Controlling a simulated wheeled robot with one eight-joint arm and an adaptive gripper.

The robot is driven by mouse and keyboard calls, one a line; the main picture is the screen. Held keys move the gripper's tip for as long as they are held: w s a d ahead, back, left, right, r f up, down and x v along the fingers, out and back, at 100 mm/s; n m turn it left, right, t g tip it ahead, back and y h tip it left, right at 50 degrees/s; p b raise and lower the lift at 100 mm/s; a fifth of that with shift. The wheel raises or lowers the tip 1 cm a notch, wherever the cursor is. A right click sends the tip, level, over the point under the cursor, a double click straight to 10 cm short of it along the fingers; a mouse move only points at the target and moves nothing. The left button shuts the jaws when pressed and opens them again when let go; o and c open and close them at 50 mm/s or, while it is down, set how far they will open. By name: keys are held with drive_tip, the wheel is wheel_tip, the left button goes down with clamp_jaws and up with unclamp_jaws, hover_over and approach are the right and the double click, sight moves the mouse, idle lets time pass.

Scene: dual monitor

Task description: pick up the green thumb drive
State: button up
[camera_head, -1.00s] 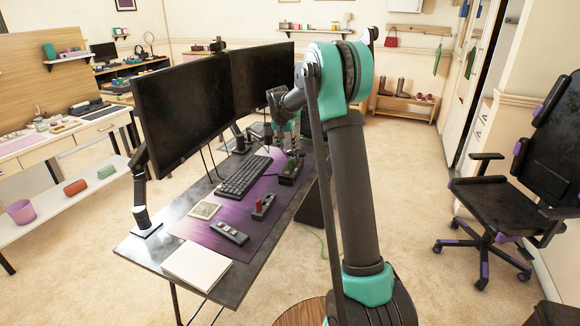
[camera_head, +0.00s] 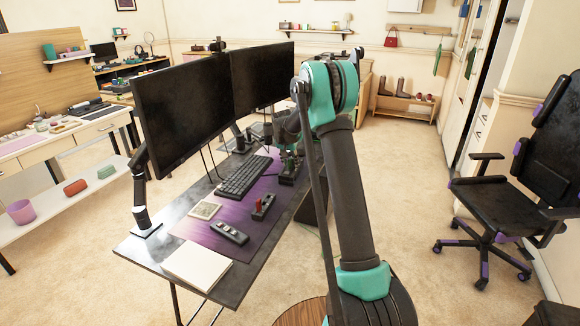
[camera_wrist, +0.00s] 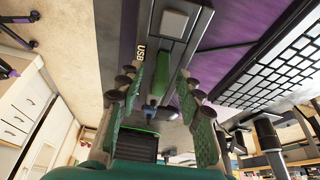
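The green thumb drive (camera_wrist: 187,97) shows in the wrist view, upright at a dark dock (camera_wrist: 150,30) marked "USB". In the head view, a small green shape on the dock (camera_head: 287,176) looks like the drive, partly hidden by my arm. My gripper (camera_wrist: 160,85) is open, its green-padded fingers spread left and right in the wrist view. The drive lies between the fingers in that picture, nearer the right one. I see no contact, and the remaining distance is hard to judge.
A keyboard (camera_head: 243,177) lies beside the dock on a purple mat (camera_head: 215,228). Two monitors (camera_head: 183,108) stand along the far side of the desk. A holder with a red stick (camera_head: 262,207), a remote (camera_head: 230,233) and a white pad (camera_head: 197,264) lie nearer.

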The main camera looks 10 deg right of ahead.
sight(290, 159)
clamp_jaws()
drive_tip(key=shift+r, duration=0.1)
wheel_tip(290, 159, up, 24)
drive_tip(key=shift+r, duration=0.25)
idle(1.7)
